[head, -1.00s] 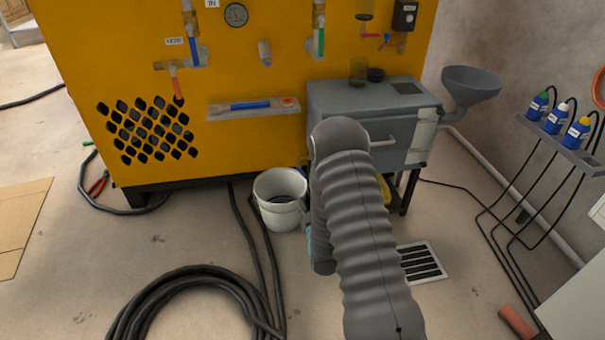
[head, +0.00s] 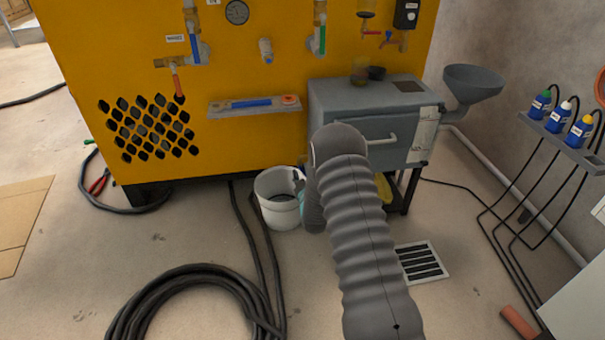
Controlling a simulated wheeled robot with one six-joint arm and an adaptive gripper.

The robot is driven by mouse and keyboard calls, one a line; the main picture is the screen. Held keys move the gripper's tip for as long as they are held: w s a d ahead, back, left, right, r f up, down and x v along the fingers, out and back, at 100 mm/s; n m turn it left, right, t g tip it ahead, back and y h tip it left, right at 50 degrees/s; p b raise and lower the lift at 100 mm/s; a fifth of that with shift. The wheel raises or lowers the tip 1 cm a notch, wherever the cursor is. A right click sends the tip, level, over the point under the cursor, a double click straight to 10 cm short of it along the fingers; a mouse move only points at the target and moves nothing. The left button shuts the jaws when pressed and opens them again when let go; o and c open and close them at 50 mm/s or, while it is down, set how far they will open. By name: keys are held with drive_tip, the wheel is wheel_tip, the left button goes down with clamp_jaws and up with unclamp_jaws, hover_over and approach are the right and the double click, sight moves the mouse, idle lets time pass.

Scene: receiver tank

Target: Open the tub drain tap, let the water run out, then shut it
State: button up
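A grey box-shaped tub (head: 345,97) with a front handle (head: 381,141) stands against the yellow machine, right of centre. My arm passes in front of its left side, and I cannot make out its drain tap. A white bucket (head: 277,216) stands on the floor left of my arm, below the tub's left end. My gripper (head: 299,187) is mostly hidden behind my arm. Only a small dark part shows at the bucket's right rim, and I cannot tell its fingers or whether it touches anything.
The yellow machine (head: 240,155) carries several lever taps, including one with an orange handle (head: 176,84). A grey funnel (head: 473,82) is right of the tub. Coiled black hose (head: 200,275) lies front left. A floor grate (head: 420,262) lies right of my arm. Bottles (head: 553,115) stand on a wall shelf.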

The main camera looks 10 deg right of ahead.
drive_tip(key=shift+w, duration=0.2)
clamp_jaws()
drive_tip(key=shift+d, duration=0.15)
drive_tip(key=n, duration=1.1)
drive_tip(key=shift+n, duration=0.4)
drive_tip(key=shift+a, duration=0.2)
